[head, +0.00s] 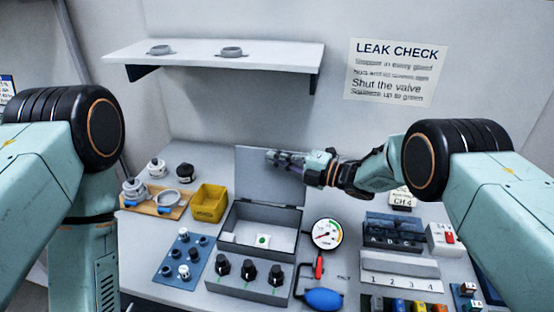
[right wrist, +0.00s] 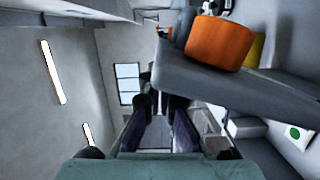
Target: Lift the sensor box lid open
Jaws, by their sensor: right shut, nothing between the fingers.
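The grey sensor box (head: 262,222) stands open in the middle of the bench. Its lid (head: 250,180) is raised about upright at the back edge. Inside the box lies a pale piece with a green dot (head: 263,240). My right gripper (head: 270,157) is shut and empty, across the lid's upper part in the head view; I cannot tell whether it touches. In the right wrist view, the closed fingers (right wrist: 160,96) are beside the grey lid panel (right wrist: 225,84). My left arm shows at the left, but its gripper is out of view.
A yellow bin (head: 209,203) and a wooden tray (head: 140,208) stand left of the box. A knob panel (head: 238,286) is in front; a gauge (head: 327,233) and blue bulb (head: 324,299) are to the right. A shelf (head: 215,58) hangs above. An orange cylinder (right wrist: 220,42) shows past the lid.

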